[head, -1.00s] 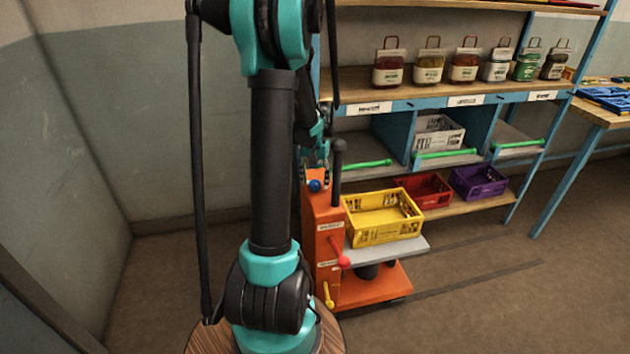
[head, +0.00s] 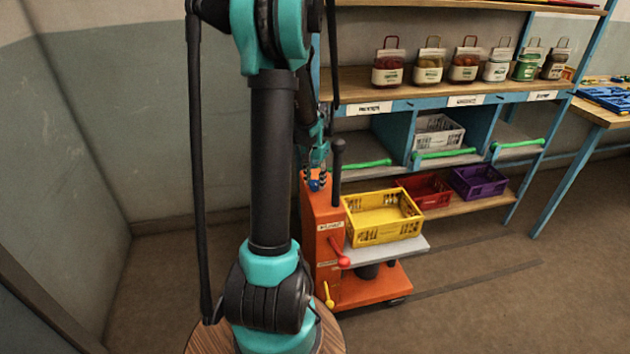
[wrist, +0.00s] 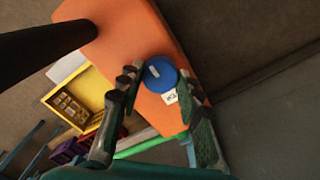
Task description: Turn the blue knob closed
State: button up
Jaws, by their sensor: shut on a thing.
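The blue knob (head: 315,186) sits on top of the orange lift truck's column (head: 325,235). In the wrist view the knob (wrist: 160,73) is round, with a short pale mark on its face and a small white label (wrist: 170,97) beside it. My gripper (head: 317,179) is over the column top and its fingers are shut on the knob. In the wrist view one finger of my gripper (wrist: 160,84) is on each side of the knob. In the head view the fingers hide part of the knob.
A black upright handle (head: 338,165) stands close right of my gripper. A red lever (head: 339,252) and a yellow lever (head: 328,295) are lower on the column. A yellow crate (head: 385,236) rests on the truck's platform. The blue shelf rack (head: 400,108) stands behind.

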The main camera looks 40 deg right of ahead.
aim_at(315, 183)
jog(key=o, duration=1.2)
jog(key=shift+c, duration=0.2)
jog(key=shift+r, duration=0.15)
notch_tip(315, 183, up, 12)
jog(key=w+a+f+n+t, duration=0.1)
jog(key=a+n, duration=0.1)
jog(key=a, duration=0.5)
jog(key=w+a+f+n+h, duration=0.1)
jog(key=w+a+n, duration=0.15)
jog(key=a, duration=0.45)
jog(key=a+f+n+t, duration=0.1)
jog(key=a+f+n, duration=0.15)
jog(key=a, duration=0.55)
jog(key=s+a+f+n+t, duration=0.1)
jog(key=s+a+n, duration=0.3)
jog(key=a, duration=0.5)
jog(key=s+a+f+n+t+y, duration=0.1)
jog(key=s+a+f+n, duration=0.3)
jog(key=a, duration=0.5)
jog(key=shift+f, duration=0.25)
